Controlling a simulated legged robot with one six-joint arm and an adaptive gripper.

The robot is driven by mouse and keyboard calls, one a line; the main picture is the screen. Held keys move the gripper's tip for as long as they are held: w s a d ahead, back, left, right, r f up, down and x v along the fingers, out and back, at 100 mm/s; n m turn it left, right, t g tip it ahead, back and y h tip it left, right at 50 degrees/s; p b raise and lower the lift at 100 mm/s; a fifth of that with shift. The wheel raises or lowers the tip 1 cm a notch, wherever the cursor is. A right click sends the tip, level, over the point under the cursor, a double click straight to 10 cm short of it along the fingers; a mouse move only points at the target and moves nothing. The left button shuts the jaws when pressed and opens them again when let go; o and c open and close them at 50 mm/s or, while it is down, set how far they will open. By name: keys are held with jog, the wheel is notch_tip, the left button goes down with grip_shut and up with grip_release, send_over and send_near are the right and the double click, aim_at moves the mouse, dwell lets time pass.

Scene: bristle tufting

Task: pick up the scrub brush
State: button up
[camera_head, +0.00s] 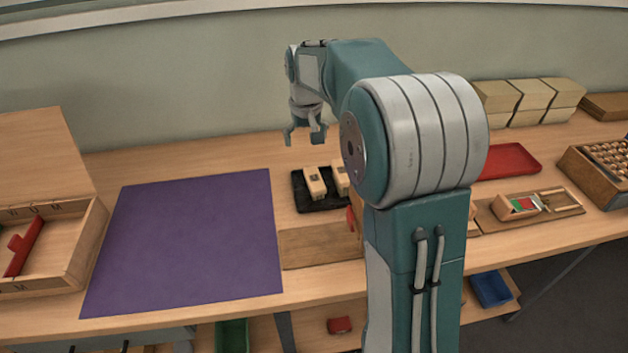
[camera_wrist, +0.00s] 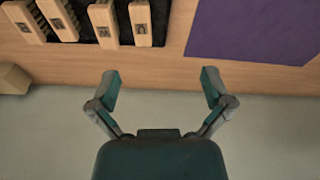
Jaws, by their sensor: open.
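Several pale wooden brush blocks with small dark printed labels lie side by side on a black tray (camera_head: 299,196). In the head view one block (camera_head: 315,182) shows whole and a second (camera_head: 341,178) is partly hidden by my arm. I cannot tell which one is the scrub brush. My gripper (camera_head: 305,137) hangs above the bench behind the tray, near the wall. In the wrist view its fingers (camera_wrist: 160,78) are spread and empty, apart from the blocks.
A purple mat (camera_head: 190,240) lies left of the tray. An open wooden box (camera_head: 88,243) with a red piece stands at the far left. A red tray (camera_head: 510,160), stacked pale blocks (camera_head: 528,97) and a compartment box (camera_head: 592,178) are on the right. The wall is close behind.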

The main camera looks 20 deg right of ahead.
jog(key=w+d+f+g, duration=0.1)
jog(key=w+d+f, duration=0.2)
jog(key=w+f, duration=0.5)
send_over(314, 178)
jog(key=shift+g, duration=0.4)
jog(key=f, duration=0.6)
jog(key=shift+s, duration=0.2)
jog(key=shift+w+d+f, duration=0.1)
jog(key=shift+d+f, duration=0.1)
jog(key=shift+f, duration=0.15)
jog(key=f, duration=0.5)
jog(key=shift+a+f, duration=0.15)
jog(key=shift+a, duration=0.25)
jog(key=f, duration=0.5)
jog(key=shift+w+d+f, duration=0.1)
jog(key=shift+d+f, duration=0.05)
jog(key=shift+d, duration=0.15)
jog(key=shift+a, duration=0.1)
jog(key=c, duration=1.2)
